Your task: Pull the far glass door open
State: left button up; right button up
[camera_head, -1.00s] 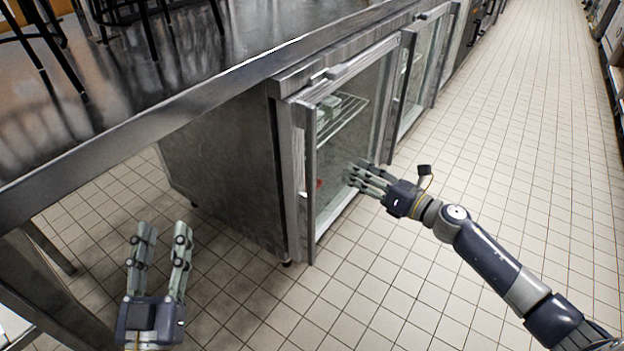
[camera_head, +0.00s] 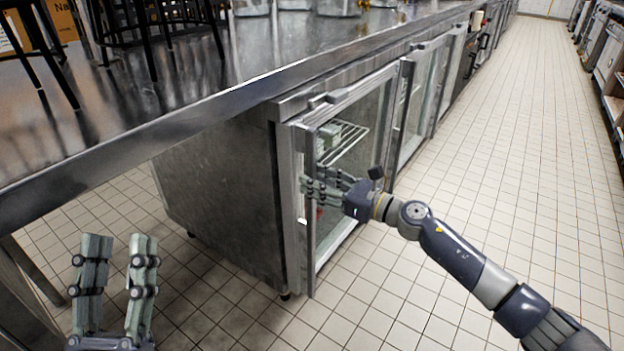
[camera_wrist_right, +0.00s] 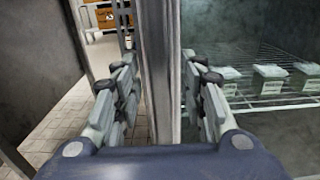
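The steel under-counter cabinet (camera_head: 225,210) has several glass doors along its front. The nearest glass door (camera_head: 343,225) has a vertical metal bar (camera_head: 309,250) at its left edge. A further glass door (camera_head: 416,95) lies beyond it. My right gripper (camera_head: 312,190) is at the nearest door's bar. In the right wrist view, its spread fingers (camera_wrist_right: 163,75) stand on both sides of a vertical metal post (camera_wrist_right: 160,110), with narrow gaps visible. I cannot tell whether they touch it. My left gripper (camera_head: 120,245) is open and empty at lower left, away from the cabinet.
The steel counter (camera_head: 190,105) overhangs the cabinet. Black stools (camera_head: 155,20) show at upper left. A wire shelf (camera_wrist_right: 285,97) with several pale packs is inside the cabinet. The tiled aisle (camera_head: 500,150) at right is clear.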

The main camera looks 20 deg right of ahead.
jog(key=shift+x, duration=0.9)
grip_shut()
